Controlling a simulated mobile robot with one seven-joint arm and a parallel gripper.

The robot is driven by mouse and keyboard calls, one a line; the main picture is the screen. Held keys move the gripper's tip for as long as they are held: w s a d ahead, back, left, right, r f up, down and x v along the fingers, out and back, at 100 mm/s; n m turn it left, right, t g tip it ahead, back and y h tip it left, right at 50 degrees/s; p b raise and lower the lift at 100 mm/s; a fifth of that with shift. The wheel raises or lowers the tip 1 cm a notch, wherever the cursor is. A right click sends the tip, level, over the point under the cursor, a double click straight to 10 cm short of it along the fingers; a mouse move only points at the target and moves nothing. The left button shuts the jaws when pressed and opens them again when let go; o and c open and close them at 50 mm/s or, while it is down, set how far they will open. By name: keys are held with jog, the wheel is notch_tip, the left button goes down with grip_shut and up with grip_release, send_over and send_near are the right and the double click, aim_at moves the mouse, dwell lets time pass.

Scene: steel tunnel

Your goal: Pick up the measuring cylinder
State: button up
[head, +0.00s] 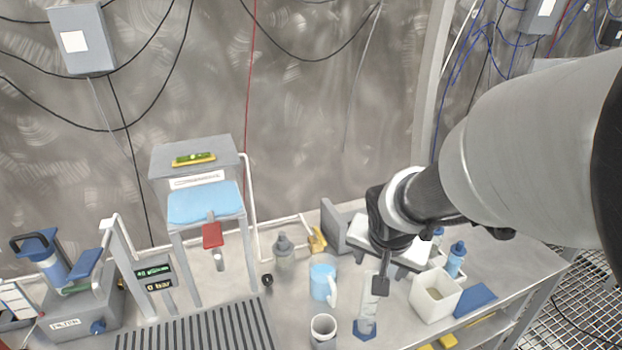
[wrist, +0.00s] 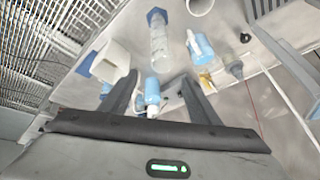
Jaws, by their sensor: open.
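The measuring cylinder (head: 369,301) is clear and stands on a blue hexagonal base near the front of the bench. In the wrist view the cylinder (wrist: 159,45) shows beyond my fingertips, with its blue base at the top of the picture. My gripper (head: 402,278) is open over the bench, with one dark finger overlapping the cylinder's right side in the head view. In the wrist view my gripper (wrist: 158,78) has nothing held between its spread fingers. A blue bottle (wrist: 152,92) shows in the gap between them.
A light-blue mug (head: 323,283) stands just left of the cylinder, and a white cup (head: 323,328) is at the front. A white square container (head: 435,296), a blue bottle (head: 456,258) and a blue block (head: 475,299) are to the right. A grey bottle (head: 284,251) stands further back.

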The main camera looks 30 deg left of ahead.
aim_at(370, 300)
jog(key=shift+n+g+h, duration=0.3)
jog(key=shift+h, duration=0.3)
jog(key=f, duration=0.5)
jog(key=w+a+f+b, duration=0.1)
jog(key=f, duration=0.4)
jog(key=w+f, duration=0.1)
jog(key=f, duration=0.4)
jog(key=shift+w+a+f, duration=0.2)
jog(key=shift+f, duration=0.05)
jog(key=c, duration=1.2)
